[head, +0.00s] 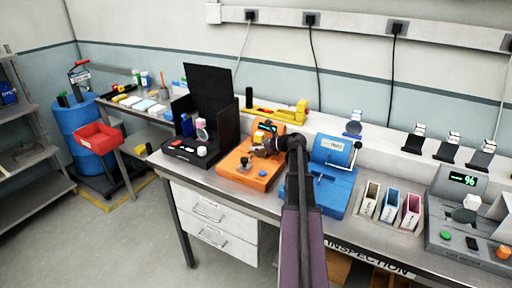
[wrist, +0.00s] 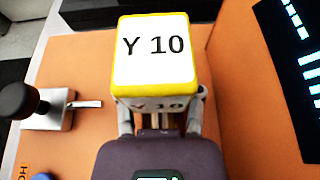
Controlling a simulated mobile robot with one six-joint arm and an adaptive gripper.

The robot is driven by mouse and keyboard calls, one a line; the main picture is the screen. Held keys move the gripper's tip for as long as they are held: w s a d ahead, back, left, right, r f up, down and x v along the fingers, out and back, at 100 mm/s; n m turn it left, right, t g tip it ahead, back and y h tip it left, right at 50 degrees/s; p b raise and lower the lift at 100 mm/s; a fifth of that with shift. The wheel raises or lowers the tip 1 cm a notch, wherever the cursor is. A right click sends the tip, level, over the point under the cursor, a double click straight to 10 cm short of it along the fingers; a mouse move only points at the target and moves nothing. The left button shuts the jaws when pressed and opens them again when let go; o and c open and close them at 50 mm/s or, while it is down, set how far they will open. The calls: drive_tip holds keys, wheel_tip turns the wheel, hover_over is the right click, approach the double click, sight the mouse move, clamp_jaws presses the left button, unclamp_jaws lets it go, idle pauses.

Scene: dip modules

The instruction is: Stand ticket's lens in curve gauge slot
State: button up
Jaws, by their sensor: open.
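A yellow-edged block with a white label "Y 10" (wrist: 155,50) stands at the orange gauge (head: 238,172). In the wrist view it sits between the fingers of my gripper (wrist: 160,118), which is open around it; contact cannot be told. The lens part below the block and any slot under it are hidden. In the head view my gripper (head: 264,150) is over the orange gauge, below its lit display (head: 267,127). The display also shows at the right of the wrist view (wrist: 300,50). I cannot read a ticket or tell which device is the curve gauge.
A blue gauge (head: 325,190) stands right of the orange one, a black booth (head: 210,95) left. Cream, blue and pink bins (head: 390,205) and a grey "%" device (head: 470,225) stand further right. A lever with a black knob (wrist: 18,100) rises left of the block.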

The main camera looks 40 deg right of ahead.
drive_tip(key=shift+r, duration=0.1)
drive_tip(key=shift+s+r, duration=0.1)
drive_tip(key=shift+r, duration=0.05)
drive_tip(key=shift+s+d+r+p, duration=0.15)
drive_tip(key=shift+s+p, duration=0.15)
drive_tip(key=shift+p, duration=0.1)
drive_tip(key=p+v, duration=0.4)
drive_tip(key=v, duration=0.6)
drive_tip(key=shift+s+d+r, duration=0.1)
drive_tip(key=shift+s+d, duration=0.05)
drive_tip(key=shift+s, duration=0.3)
drive_tip(key=shift+d, duration=0.1)
idle(1.4)
